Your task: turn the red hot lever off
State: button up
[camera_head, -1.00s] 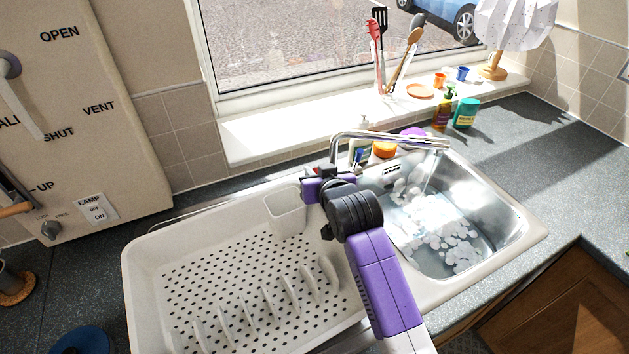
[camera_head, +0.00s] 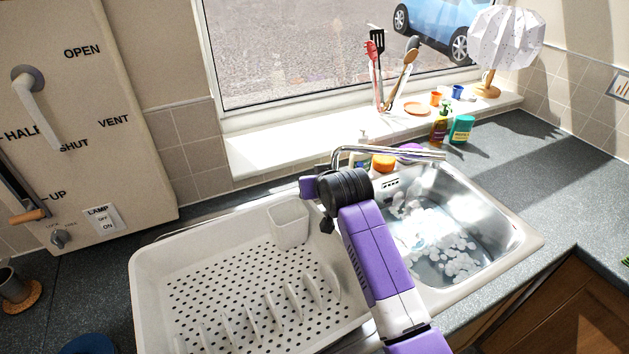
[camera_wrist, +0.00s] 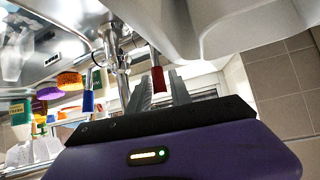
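The red hot lever (camera_wrist: 157,78) shows in the wrist view beside the chrome tap (camera_wrist: 116,60). My gripper (camera_wrist: 159,86) is open, with one finger on either side of the red lever in the picture; I cannot tell whether either finger touches it. The blue lever (camera_wrist: 88,100) stands on the other side of the tap, apart from the fingers. In the head view, the tap spout (camera_head: 395,153) reaches over the sink. My wrist and purple gripper body (camera_head: 308,188) are behind the sink's left part and hide the fingers and red lever.
The steel sink (camera_head: 510,225) holds foamy water. A white dish rack (camera_head: 150,275) with a cutlery cup (camera_head: 290,225) lies left of my arm. Soap bottles (camera_head: 440,125) and an orange sponge (camera_head: 383,162) stand behind the tap, below the windowsill.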

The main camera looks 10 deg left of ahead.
jog(key=shift+r, duration=0.1)
jog(key=v, duration=0.7)
jog(key=shift+s+d+b, duration=0.15)
jog(key=shift+s+b, duration=0.15)
jog(key=shift+b, duration=0.15)
jog(key=shift+s+r, duration=0.1)
